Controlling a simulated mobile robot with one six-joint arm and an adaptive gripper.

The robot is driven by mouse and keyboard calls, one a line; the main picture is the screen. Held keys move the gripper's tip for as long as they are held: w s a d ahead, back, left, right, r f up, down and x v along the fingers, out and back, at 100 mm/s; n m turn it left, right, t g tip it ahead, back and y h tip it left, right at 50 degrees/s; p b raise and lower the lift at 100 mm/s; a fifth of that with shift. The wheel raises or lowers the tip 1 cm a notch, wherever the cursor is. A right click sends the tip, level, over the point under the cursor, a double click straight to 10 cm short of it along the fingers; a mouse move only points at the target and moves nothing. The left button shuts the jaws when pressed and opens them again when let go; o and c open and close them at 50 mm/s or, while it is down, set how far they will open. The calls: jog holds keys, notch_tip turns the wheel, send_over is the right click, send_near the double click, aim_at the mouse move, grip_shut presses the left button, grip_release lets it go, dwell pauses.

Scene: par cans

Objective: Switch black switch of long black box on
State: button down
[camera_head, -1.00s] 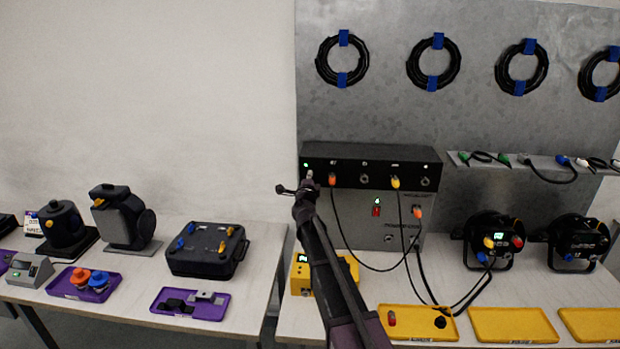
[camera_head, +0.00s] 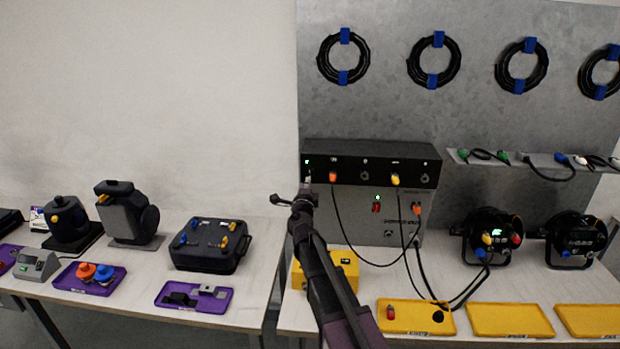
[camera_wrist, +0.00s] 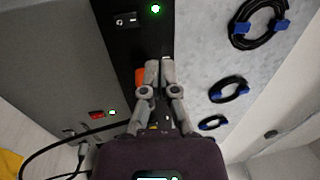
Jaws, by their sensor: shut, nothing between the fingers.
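The long black box (camera_head: 345,165) sits on top of a grey box against the metal panel. In the wrist view the long black box (camera_wrist: 118,55) runs down the picture. Its black switch (camera_wrist: 125,20) is near the top, with a lit green light (camera_wrist: 155,8) beside it. The light also shows at the box's left end in the head view (camera_head: 307,161). My gripper (camera_wrist: 160,62) is shut and empty, in front of the box, its tips apart from the switch in the picture. In the head view my gripper (camera_head: 307,185) is at the box's left end, and the switch is too small to make out.
An orange plug (camera_wrist: 140,77) sits in the box close to my fingertips. The grey box (camera_head: 350,215) below has a red switch (camera_head: 376,207) and a green light. Cables hang from the front plugs. A yellow box (camera_head: 345,265) and yellow trays (camera_head: 510,320) stand on the table.

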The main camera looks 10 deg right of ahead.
jog(key=s, duration=0.3)
jog(key=shift+s+a+r, duration=0.1)
jog(key=shift+a+r, duration=0.1)
jog(key=shift+a, duration=0.2)
jog(key=s+a+f+n+g+y, duration=0.6)
jog(key=s+f+n+g+y, duration=0.35)
jog(key=s+f+n, duration=0.55)
jog(key=s+d+f+n+g+h, duration=0.2)
jog(key=s+d+f+n+g, duration=0.1)
jog(key=s, duration=0.5)
jog(key=s+d+f+n+g+h, duration=0.2)
jog(key=s+d+f+n+g, duration=0.1)
jog(key=s+d+g, duration=0.3)
jog(key=s, duration=0.2)
jog(key=shift+s+d, duration=0.2)
jog(key=shift+s, duration=0.2)
jog(key=shift+f+g+h, duration=0.1)
jog(key=shift+g+h, duration=0.15)
